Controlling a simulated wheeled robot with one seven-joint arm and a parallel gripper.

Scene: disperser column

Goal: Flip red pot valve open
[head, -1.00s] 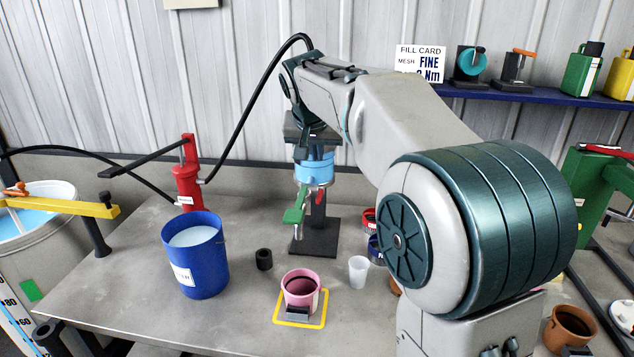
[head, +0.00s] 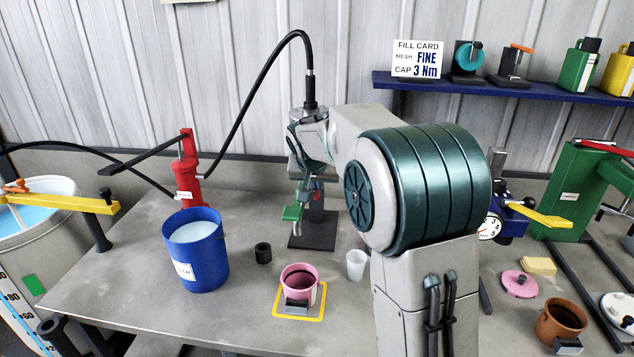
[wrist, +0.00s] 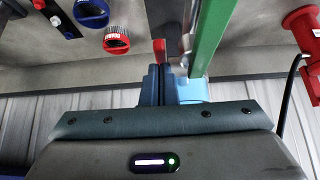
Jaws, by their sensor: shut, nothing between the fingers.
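The red valve lever (head: 320,196) is on the front of the disperser column, beside the green lever (head: 292,212). In the wrist view the red lever (wrist: 159,47) shows just past the tips of my gripper (wrist: 158,68). The fingers are together with nothing between them. I cannot tell whether they touch the lever. The green lever (wrist: 208,38) runs right of the fingers, and the light blue pot (wrist: 192,90) is partly hidden behind my gripper. In the head view my wrist covers the pot and most of the valve.
A pink cup (head: 300,280) stands on a yellow-edged square below the column. A white cup (head: 356,264), a black ring (head: 263,252) and a blue bucket (head: 196,250) stand nearby. A red pump (head: 187,175) is at the left. The table front left is clear.

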